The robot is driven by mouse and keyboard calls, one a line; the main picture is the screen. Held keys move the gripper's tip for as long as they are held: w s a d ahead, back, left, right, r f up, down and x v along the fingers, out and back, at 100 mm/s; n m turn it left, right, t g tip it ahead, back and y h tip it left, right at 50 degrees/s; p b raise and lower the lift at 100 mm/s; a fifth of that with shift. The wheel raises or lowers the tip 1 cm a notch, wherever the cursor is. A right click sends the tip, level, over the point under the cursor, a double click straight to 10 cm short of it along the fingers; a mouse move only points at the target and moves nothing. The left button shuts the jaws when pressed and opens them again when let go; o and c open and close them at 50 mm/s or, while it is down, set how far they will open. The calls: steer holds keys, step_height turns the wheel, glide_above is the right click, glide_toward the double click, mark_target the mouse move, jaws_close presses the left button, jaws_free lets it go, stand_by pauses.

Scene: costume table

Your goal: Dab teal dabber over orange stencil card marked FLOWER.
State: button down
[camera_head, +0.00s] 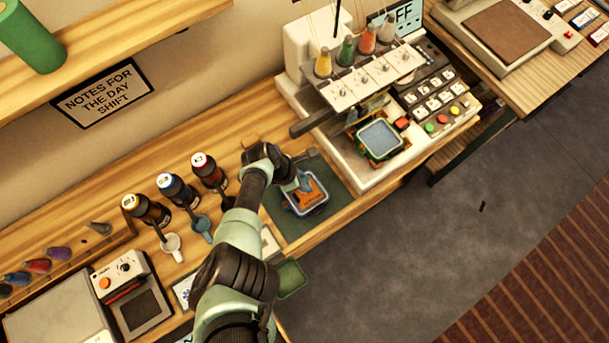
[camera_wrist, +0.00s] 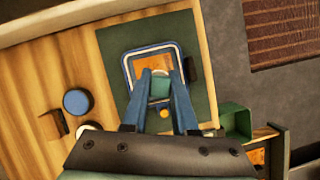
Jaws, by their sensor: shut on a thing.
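My gripper (camera_wrist: 160,82) is shut on the teal dabber (camera_wrist: 160,91), which shows between the blue fingertips in the wrist view. The dabber is over the orange stencil card (camera_head: 313,189), which lies inside a blue-rimmed frame (camera_head: 327,199) on a dark green mat (camera_head: 336,181). The card also shows in the wrist view (camera_wrist: 143,67), partly hidden by the fingers. In the head view my gripper (camera_head: 304,183) is low over the card's upper left part. I cannot tell whether the dabber touches the card. The card's marking is not readable.
An embroidery machine (camera_head: 350,100) with a hooped frame (camera_head: 380,139) stands to the upper right. Several dark bottles, one here (camera_head: 209,172), and small cups, one here (camera_head: 201,225), stand to the left. A green bin (camera_head: 291,279) is at the table's front edge.

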steer(key=shift+f, duration=0.15)
steer(key=b+x, duration=0.3)
steer(key=x, duration=0.1)
steer(key=b+x, duration=0.2)
steer(key=shift+s+a+f+b, duration=0.15)
steer(key=shift+s+a+b, duration=0.15)
steer(key=shift+a, duration=0.1)
steer(key=shift+f+b, duration=0.5)
steer(key=shift+f, duration=0.05)
stand_by(1.8)
steer(key=shift+r, duration=0.15)
step_height(320, 180, up, 7)
steer(key=p, duration=0.7)
steer(key=shift+f, duration=0.2)
steer(key=f+b, duration=0.2)
steer(key=w+f+b, duration=0.1)
steer(key=f+b, duration=0.2)
steer(key=b, duration=0.2)
steer(key=shift+w+d+f, duration=0.25)
steer(key=shift+d+f, duration=0.05)
steer(key=shift+f, duration=0.1)
